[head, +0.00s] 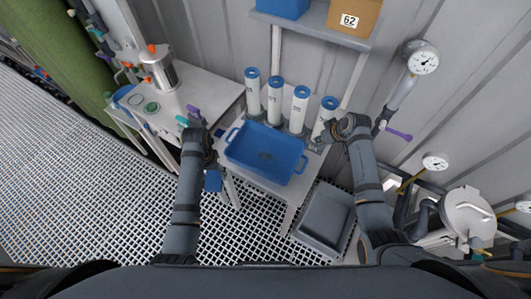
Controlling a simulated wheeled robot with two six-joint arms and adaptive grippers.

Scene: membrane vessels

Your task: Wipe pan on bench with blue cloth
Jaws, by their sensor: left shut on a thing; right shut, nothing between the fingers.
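The blue pan (238,153) sits on the bench (285,187) in the middle of the head view. A dark patch shows on its floor. My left gripper (211,167) is just left of the pan, pointing down, and is shut on the blue cloth (213,181). The cloth hangs below it, outside the pan's left edge. The fingertips are mostly hidden by my wrist. My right gripper (319,139) is shut and empty beyond the pan's right corner, close to the rightmost white cylinder.
Several white cylinders with blue caps (252,92) stand along the back of the bench. A side table (185,103) at left holds a metal vessel (158,67). A grey bin (324,216) stands on the floor at right. Gauges and pipes line the right wall.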

